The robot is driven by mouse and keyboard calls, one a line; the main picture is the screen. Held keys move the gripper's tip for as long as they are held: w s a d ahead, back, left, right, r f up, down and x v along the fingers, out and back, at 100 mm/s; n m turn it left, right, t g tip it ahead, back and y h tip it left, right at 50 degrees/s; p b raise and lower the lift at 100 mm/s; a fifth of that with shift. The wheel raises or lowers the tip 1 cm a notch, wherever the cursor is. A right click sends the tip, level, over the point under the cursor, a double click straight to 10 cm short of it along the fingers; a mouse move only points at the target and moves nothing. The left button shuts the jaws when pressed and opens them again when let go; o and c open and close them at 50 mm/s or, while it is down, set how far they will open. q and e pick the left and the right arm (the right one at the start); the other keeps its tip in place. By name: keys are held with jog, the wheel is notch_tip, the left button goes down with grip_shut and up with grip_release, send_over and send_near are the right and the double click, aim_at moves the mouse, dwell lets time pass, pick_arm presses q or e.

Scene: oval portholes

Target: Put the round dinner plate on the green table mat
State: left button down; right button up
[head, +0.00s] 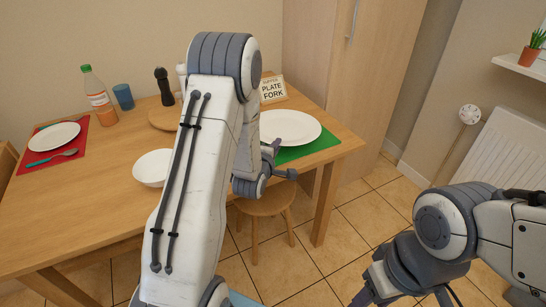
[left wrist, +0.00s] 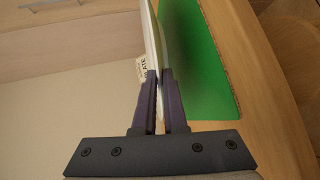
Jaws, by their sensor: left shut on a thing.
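The white round dinner plate (head: 291,127) is at the right end of the wooden table, over the green table mat (head: 312,148). My left gripper (head: 272,152) is shut on the plate's near rim. In the left wrist view the plate (left wrist: 151,40) shows edge-on between the fingers (left wrist: 158,75), with the green mat (left wrist: 205,70) beside it. I cannot tell whether the plate touches the mat. My left arm hides part of the table and the plate's left side. My right gripper (head: 405,292) is low at the bottom edge, partly cut off, away from the table.
A white bowl (head: 152,168) stands left of my left arm. A red mat (head: 75,142) with another plate (head: 54,136), a bottle (head: 98,97), a blue cup (head: 123,97), a pepper mill (head: 164,87) and a sign (head: 272,90) are on the table. A stool (head: 265,205) stands below.

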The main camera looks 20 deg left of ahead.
pick_arm(q)
jog(key=shift+w+a+f, duration=0.1)
jog(key=shift+a+f, duration=0.3)
jog(key=shift+a, duration=0.4)
notch_tip(320, 180, down, 4)
jog(key=shift+f, duration=0.1)
jog(key=c, duration=1.3)
grip_release()
jog(key=shift+b, duration=0.3)
